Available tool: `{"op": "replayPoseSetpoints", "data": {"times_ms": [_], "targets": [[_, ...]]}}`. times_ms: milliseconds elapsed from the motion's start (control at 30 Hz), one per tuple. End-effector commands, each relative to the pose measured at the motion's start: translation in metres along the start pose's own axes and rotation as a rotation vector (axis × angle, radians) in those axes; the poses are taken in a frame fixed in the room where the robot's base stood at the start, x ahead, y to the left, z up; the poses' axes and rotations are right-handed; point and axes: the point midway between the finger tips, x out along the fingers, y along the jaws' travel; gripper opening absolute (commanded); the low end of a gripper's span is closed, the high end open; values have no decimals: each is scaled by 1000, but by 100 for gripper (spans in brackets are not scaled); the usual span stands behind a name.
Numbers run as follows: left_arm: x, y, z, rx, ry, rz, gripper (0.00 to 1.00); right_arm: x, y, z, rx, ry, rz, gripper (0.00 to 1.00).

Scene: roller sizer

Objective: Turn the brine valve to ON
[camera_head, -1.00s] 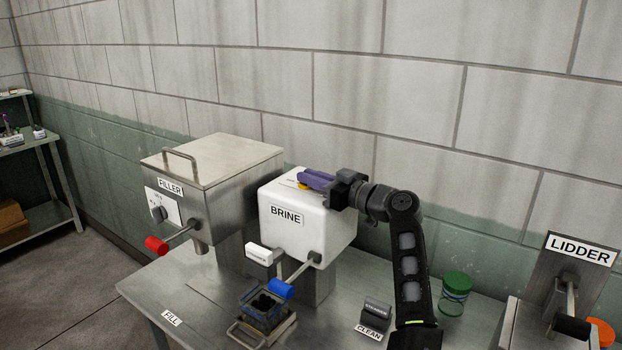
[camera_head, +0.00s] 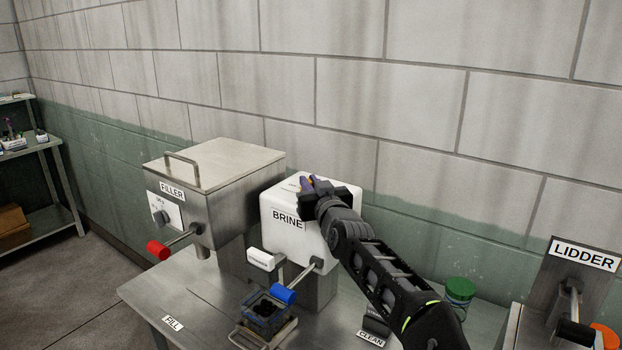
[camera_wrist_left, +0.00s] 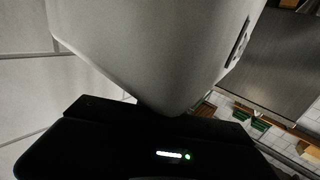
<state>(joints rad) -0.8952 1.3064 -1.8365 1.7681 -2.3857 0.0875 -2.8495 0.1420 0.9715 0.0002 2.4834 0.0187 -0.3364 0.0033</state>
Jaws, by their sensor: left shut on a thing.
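The brine machine (camera_head: 292,240) is a white box labelled BRINE, standing on the steel table. My left gripper (camera_head: 306,184) is at the top of this box, its purple fingers low against the top face. It is shut on the brine valve, which the fingers almost wholly hide; its setting cannot be read. Small markings show on the top face beside the fingers, too small to read. In the left wrist view the white box (camera_wrist_left: 150,50) fills the upper middle, close above my dark gripper body; the fingertips are hidden there. My right gripper is not in view.
The steel filler (camera_head: 215,185) with a red-knobbed lever stands left of the brine machine. A green-lidded jar (camera_head: 459,292) and the lidder (camera_head: 583,256) stand to the right.

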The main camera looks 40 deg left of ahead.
Motion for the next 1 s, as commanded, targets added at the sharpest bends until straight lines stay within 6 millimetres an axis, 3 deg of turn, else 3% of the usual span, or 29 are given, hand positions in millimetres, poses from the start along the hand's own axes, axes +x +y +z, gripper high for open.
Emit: {"op": "replayPoseSetpoints", "data": {"times_ms": [400, 1000], "targets": [[1, -2, 0, -4, 1, 182, 0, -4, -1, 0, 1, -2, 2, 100], [1, -2, -2, 0, 6, 217, 0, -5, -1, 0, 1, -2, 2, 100]]}}
